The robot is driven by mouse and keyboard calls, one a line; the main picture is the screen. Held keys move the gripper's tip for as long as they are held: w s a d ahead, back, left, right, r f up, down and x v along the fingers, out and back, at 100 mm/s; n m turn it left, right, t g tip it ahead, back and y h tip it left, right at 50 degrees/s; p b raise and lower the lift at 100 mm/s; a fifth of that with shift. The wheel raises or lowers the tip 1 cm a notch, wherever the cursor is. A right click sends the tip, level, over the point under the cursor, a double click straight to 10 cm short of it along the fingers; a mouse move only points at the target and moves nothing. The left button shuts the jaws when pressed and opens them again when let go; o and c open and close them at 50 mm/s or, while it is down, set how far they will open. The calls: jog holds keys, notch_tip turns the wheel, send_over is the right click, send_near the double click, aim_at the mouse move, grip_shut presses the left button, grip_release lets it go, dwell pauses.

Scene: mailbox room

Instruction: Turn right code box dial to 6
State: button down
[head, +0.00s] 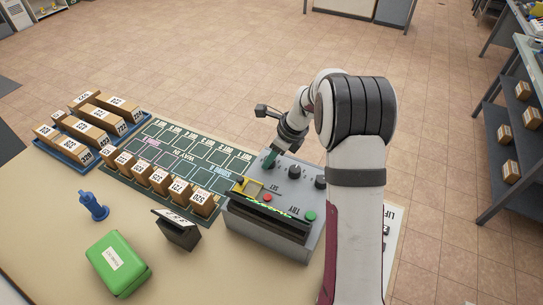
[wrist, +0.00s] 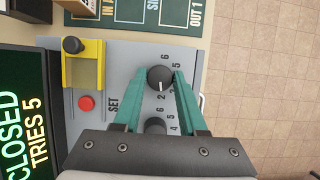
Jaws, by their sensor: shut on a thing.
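The grey code box (head: 262,233) stands at the table's right end, with black dials on its top. My gripper (wrist: 160,82) has its teal fingers on either side of one black dial (wrist: 160,75) and is shut on it. The white mark of this dial points down in the wrist view, near the 2; a 6 is printed on its far side. Another dial (wrist: 155,125) is partly hidden by my gripper. In the head view my gripper (head: 269,159) is at the box's back left, and a free dial (head: 321,170) shows to its right.
The box's screen (wrist: 22,125) reads CLOSED, TRIES 5. A yellow part with a black knob (wrist: 72,45), a red button (wrist: 86,103) and a green button (head: 310,216) are on the box. A blue figure (head: 93,206) and green case (head: 118,263) stand left.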

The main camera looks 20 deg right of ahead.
jog(key=n+g, duration=0.1)
jog(key=n, duration=0.1)
jog(key=n+g+y, duration=0.1)
jog(key=n, duration=0.2)
jog(key=shift+w+d+n, duration=0.1)
jog(key=shift+w+n, duration=0.1)
jog(key=shift+n, duration=0.1)
jog(key=n+g, duration=0.1)
jog(key=n, duration=0.1)
jog(key=n+g, duration=0.1)
jog(key=n, duration=0.2)
jog(key=shift+w+n, duration=0.15)
jog(key=shift+n, duration=0.15)
jog(key=n+g, duration=0.1)
jog(key=n, duration=0.2)
jog(key=n+g+h, duration=0.1)
jog(key=n, duration=0.2)
jog(key=shift+w, duration=0.1)
jog(key=n, duration=0.2)
jog(key=n+g+h, duration=0.1)
jog(key=n, duration=0.2)
jog(key=shift+a+n+h, duration=0.25)
jog(key=shift+n+h, duration=0.05)
jog(key=shift+g, duration=0.3)
jog(key=shift+c, duration=2.3)
grip_release()
